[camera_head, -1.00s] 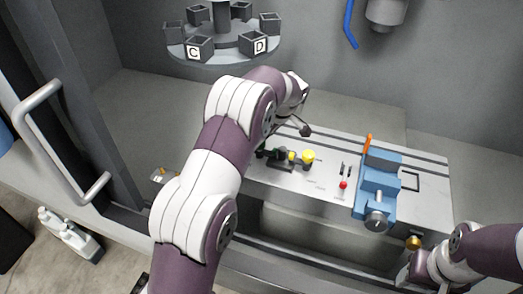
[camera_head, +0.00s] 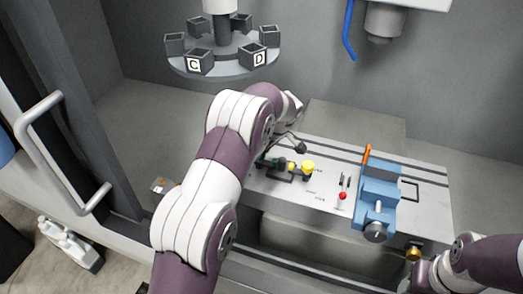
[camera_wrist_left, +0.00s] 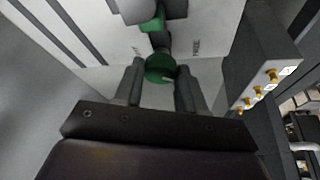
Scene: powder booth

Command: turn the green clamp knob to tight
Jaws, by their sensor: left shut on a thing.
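The green clamp knob (camera_wrist_left: 160,69) is in the left wrist view, between the two fingers of my left gripper (camera_wrist_left: 159,84), which is shut on it. In the head view the clamp (camera_head: 281,170) with a bit of green sits on the grey bed, and my left arm hides most of that gripper. My right gripper (camera_head: 418,278) is low at the right, its fingers unclear.
A yellow knob (camera_head: 308,167) is just right of the clamp. A carousel of lettered cups (camera_head: 222,60) hangs at the back left. Brass fittings (camera_wrist_left: 258,90) line a block.

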